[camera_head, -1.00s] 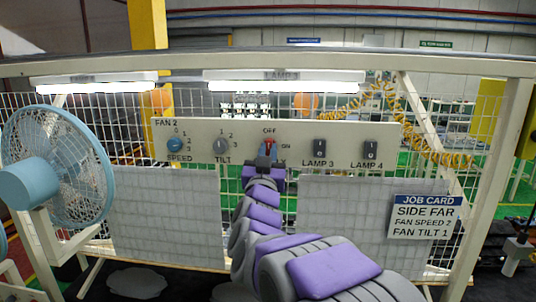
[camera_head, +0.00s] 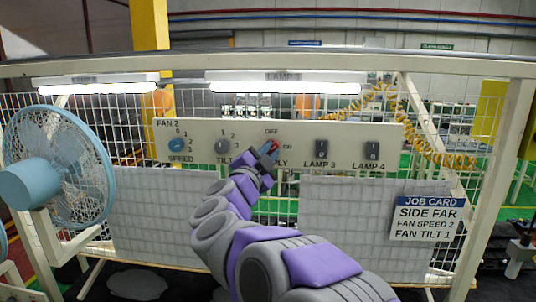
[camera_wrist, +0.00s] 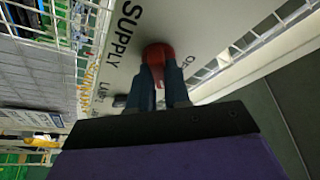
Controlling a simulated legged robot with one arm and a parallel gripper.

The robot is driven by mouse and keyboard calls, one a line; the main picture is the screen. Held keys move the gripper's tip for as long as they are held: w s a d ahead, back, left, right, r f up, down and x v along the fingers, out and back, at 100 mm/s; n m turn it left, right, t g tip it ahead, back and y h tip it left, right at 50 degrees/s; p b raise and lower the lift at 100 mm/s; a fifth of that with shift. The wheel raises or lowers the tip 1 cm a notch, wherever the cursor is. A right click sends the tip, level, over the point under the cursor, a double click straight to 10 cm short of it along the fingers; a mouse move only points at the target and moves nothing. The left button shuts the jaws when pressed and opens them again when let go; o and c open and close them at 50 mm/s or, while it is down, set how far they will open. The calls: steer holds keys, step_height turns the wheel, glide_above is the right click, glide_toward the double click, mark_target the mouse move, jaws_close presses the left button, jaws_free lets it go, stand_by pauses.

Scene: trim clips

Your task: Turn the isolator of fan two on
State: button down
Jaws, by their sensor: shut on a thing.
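The red isolator knob (camera_head: 273,146) sits on the pale control panel (camera_head: 345,133), between the OFF mark above it and the ON mark to its right. Its handle is tilted up and to the right, between the two marks. My gripper (camera_head: 267,157) is shut on the knob and rolled to the same slant, covering part of the SUPPLY label. In the wrist view the red knob (camera_wrist: 157,52) shows between my two fingertips (camera_wrist: 160,82), beside the word SUPPLY. The blue fan (camera_head: 62,165) stands at the left.
The blue speed knob (camera_head: 177,145) and grey tilt knob (camera_head: 222,147) are left of my gripper. The lamp 3 switch (camera_head: 321,149) and lamp 4 switch (camera_head: 372,151) are to the right. A job card (camera_head: 427,217) hangs at lower right. Lit lamps (camera_head: 285,88) run above the panel.

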steer(key=shift+a+m+g+p, duration=0.1)
steer(key=shift+m+g, duration=0.45)
steer(key=shift+m, duration=0.8)
steer(key=shift+d+m+g+p, duration=0.15)
steer(key=shift+m+g, duration=0.35)
steer(key=shift+m, duration=0.8)
steer(key=shift+a+m+g+p, duration=0.15)
steer(key=shift+m+g, duration=0.4)
steer(key=shift+m, duration=0.8)
steer(key=shift+f, duration=0.15)
steer(key=c, duration=1.3)
jaws_free()
steer(key=shift+o, duration=1.1)
steer(key=shift+r, duration=0.2)
steer(key=b+v, duration=0.2)
steer(key=v, duration=1.5)
steer(key=shift+a+b, duration=0.3)
steer(key=shift+b, duration=0.1)
